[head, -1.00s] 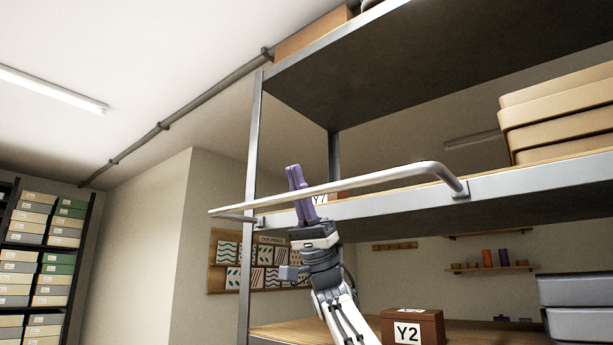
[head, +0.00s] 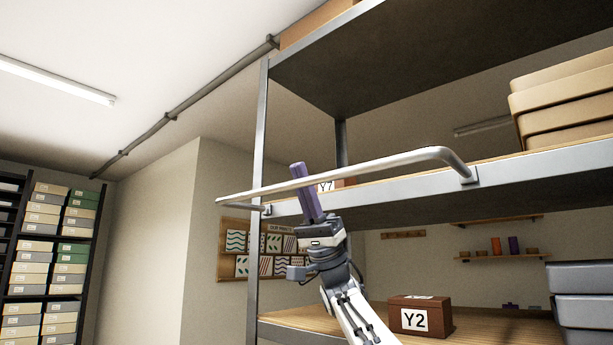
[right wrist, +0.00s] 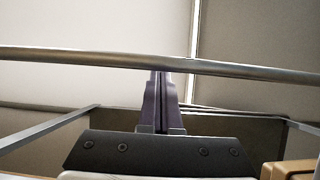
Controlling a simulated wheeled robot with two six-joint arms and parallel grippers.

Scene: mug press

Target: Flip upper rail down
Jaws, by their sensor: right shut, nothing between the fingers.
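The upper rail (head: 385,162) is a pale metal bar that stands out in front of the upper shelf edge (head: 520,169). It is joined by a bracket at its right end and another near the left post. My right gripper (head: 298,168) is shut and empty, with its purple fingers pointing up at the rail, left of its middle. In the head view the fingers cross the rail's line, and their tips show above it. In the right wrist view the rail (right wrist: 80,57) runs across the shut fingers (right wrist: 161,100) at their tips. I cannot tell whether they touch. My left gripper is not in view.
A Y7 box (head: 335,184) sits on the upper shelf behind the rail, with stacked tan bins (head: 565,100) to the right. A Y2 box (head: 421,317) and grey bins (head: 583,295) stand on the lower shelf. A metal post (head: 260,140) rises left of my gripper.

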